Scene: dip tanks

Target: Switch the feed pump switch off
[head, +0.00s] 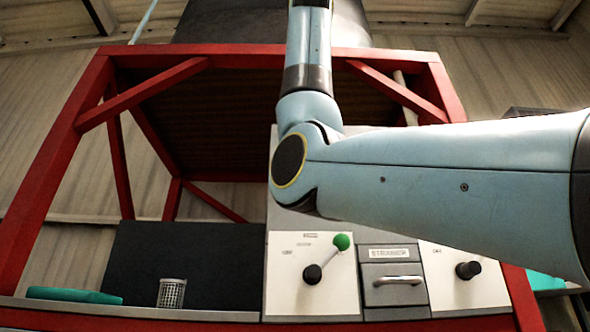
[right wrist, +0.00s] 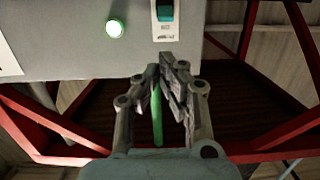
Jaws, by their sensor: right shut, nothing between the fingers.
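In the right wrist view a rocker switch (right wrist: 165,13) with a teal rocker sits in a white plate on a grey panel. The small label under the rocker is too blurred to read, so I cannot confirm that it is the feed pump switch. A green lamp (right wrist: 114,28) is lit to its left. My right gripper (right wrist: 167,64) is shut and empty, its fingertips just below the switch plate in the picture. I cannot tell whether they touch the panel. In the head view my right arm rises out of the top, hiding the gripper. My left gripper is not in view.
A red frame (head: 250,56) carries a dark tank (head: 270,22). Below my arm are a green-knobbed lever (head: 341,242), a strainer drawer (head: 394,290) and a black knob (head: 468,270). A mesh cup (head: 171,293) and a teal item (head: 73,295) lie left.

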